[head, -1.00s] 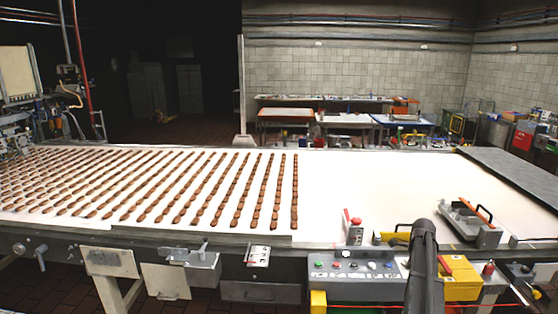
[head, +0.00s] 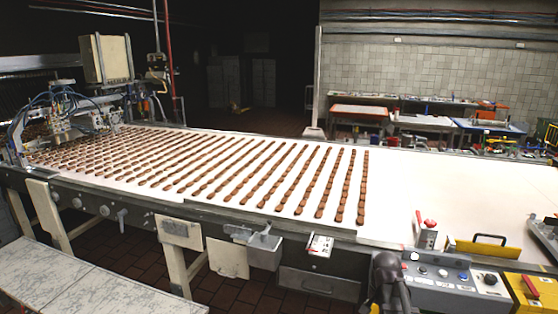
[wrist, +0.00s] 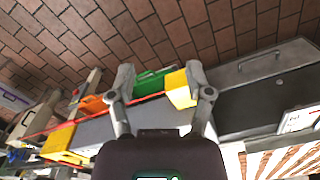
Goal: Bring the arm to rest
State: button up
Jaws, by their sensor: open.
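My gripper (wrist: 160,82) shows in the wrist view with its two grey fingers spread apart and nothing between them. Behind the fingers are the conveyor's front side and the brick floor; I cannot tell whether the fingers touch anything. In the head view, a dark part of my arm (head: 388,285) stands at the bottom, right of the middle, in front of the conveyor's front edge. The fingers cannot be made out there.
The long white conveyor (head: 420,190) carries rows of brown pieces (head: 250,170) on its left and middle; its right part is bare. A control panel (head: 440,272) and yellow box (head: 535,290) sit at the front right. A grey bench (head: 70,275) stands front left.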

jog(key=s+a+f+n+b, duration=0.1)
jog(key=s+a+f+n, duration=0.1)
jog(key=s+a+n, duration=0.5)
jog(key=a+n, duration=0.1)
jog(key=a, duration=0.4)
jog(key=shift+n+b, duration=0.3)
jog(key=shift+b, duration=0.1)
